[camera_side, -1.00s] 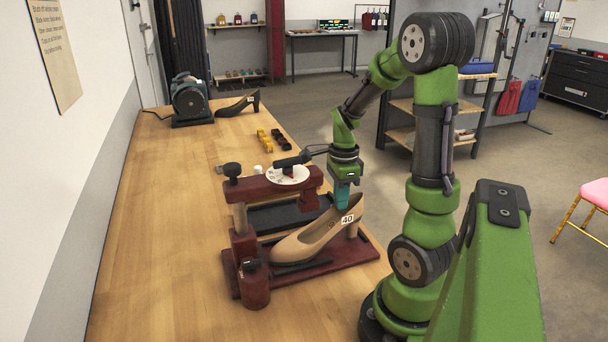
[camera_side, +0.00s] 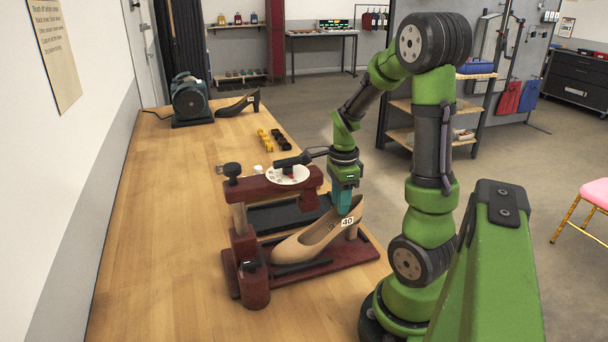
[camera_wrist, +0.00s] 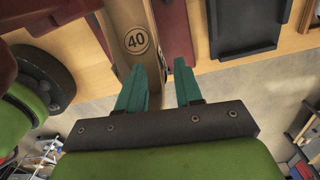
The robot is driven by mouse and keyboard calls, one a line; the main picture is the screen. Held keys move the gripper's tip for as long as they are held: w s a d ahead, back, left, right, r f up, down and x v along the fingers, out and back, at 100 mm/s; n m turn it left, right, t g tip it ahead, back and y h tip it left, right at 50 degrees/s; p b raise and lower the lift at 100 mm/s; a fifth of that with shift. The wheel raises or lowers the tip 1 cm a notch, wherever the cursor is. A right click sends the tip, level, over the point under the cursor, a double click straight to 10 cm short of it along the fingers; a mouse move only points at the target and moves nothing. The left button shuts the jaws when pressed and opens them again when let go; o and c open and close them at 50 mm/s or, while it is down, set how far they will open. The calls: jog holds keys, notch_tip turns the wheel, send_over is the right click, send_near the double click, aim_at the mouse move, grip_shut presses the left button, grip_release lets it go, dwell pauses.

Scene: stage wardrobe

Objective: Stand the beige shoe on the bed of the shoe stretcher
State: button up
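The beige shoe (camera_side: 318,236), a heeled pump with a "40" label, is on the dark red shoe stretcher (camera_side: 325,263), toe to the left and heel to the right. My gripper (camera_side: 343,212) is low at the shoe's rear upper edge. In the wrist view, the teal fingers of my gripper (camera_wrist: 160,85) stand apart. The left finger overlaps the shoe (camera_wrist: 128,20), and a gap shows between the shoe and the right finger. Whether the sole and heel fully touch the bed cannot be told.
A dark shoe (camera_side: 238,105) and a green machine (camera_side: 190,98) stand at the table's far end. Small yellow and black blocks (camera_side: 268,138) lie behind the stretcher. The table's left side is clear.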

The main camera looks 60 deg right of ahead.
notch_tip(320, 180, up, 16)
jog(key=w+a+r+n+t, duration=0.1)
jog(key=w+a+n, duration=0.2)
jog(key=w+a+r+n+t, duration=0.1)
jog(key=w+a+n, duration=0.2)
jog(key=w+a, duration=0.1)
jog(key=w+a+r+n+t, duration=0.1)
jog(key=w+a+n+t, duration=0.1)
jog(key=w+a+n, duration=0.1)
jog(key=shift+w+a+r+h, duration=0.2)
jog(key=shift+a+r+h, duration=0.05)
jog(key=shift+a+h, duration=0.1)
jog(key=a+n, duration=0.1)
jog(key=a, duration=0.1)
jog(key=a+n+t, duration=0.1)
jog(key=a+n, duration=0.1)
jog(key=shift+w+a+r+n, duration=0.15)
jog(key=shift+w+a+n, duration=0.05)
jog(key=shift+a+n, duration=0.15)
jog(key=s+a+f+n+t+y, duration=0.2)
jog(key=s+a+f+n, duration=0.3)
jog(key=s+a+n, duration=0.3)
jog(key=a+n, duration=0.1)
jog(key=n, duration=0.2)
jog(key=shift+f+n, duration=0.15)
jog(key=shift+n, duration=0.2)
